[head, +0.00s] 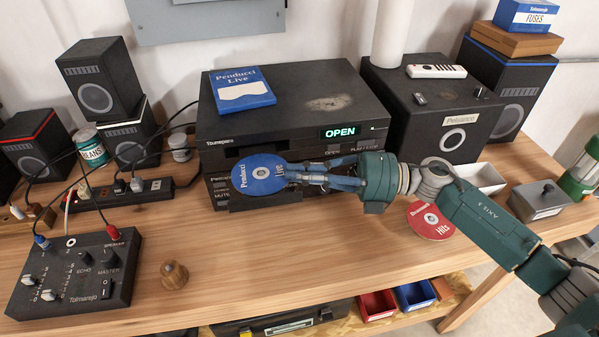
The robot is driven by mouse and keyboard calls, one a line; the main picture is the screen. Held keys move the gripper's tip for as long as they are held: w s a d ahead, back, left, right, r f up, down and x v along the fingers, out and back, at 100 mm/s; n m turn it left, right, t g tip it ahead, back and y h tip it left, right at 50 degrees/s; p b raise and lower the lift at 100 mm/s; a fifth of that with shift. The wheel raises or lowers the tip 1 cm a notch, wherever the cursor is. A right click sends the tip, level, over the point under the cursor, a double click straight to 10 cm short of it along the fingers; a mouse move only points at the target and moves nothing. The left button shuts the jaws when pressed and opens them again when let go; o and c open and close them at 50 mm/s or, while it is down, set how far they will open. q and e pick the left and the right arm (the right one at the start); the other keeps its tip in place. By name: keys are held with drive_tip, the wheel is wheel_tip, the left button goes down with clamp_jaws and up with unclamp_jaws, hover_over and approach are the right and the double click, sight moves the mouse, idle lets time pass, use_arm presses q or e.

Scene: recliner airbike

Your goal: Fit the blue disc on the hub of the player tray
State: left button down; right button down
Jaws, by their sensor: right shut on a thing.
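The blue disc (251,186), printed "Penducci Live", is in the grip of my right gripper (290,176) by its right edge. The fingers are shut on it, and the arm comes in from the right. The disc is in front of the black player (228,127), whose display reads OPEN. A dark part that looks like the player tray (238,204) shows just below the disc. The hub is hidden, and I cannot tell whether the disc touches the tray. My left gripper is not in view.
A red disc (430,221) lies on the wooden table (215,270) under my right arm. A blue case (242,88) lies on the player. A mixer (75,272) and a small wooden knob (173,275) are at the left. The front middle of the table is clear.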

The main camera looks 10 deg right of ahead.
idle(0.9)
drive_tip(key=c, duration=2.2)
unclamp_jaws()
drive_tip(key=shift+d, duration=0.15)
drive_tip(key=shift+b+v, duration=0.7)
drive_tip(key=shift+v, duration=0.9)
drive_tip(key=o, duration=0.6)
drive_tip(key=shift+c, duration=0.2)
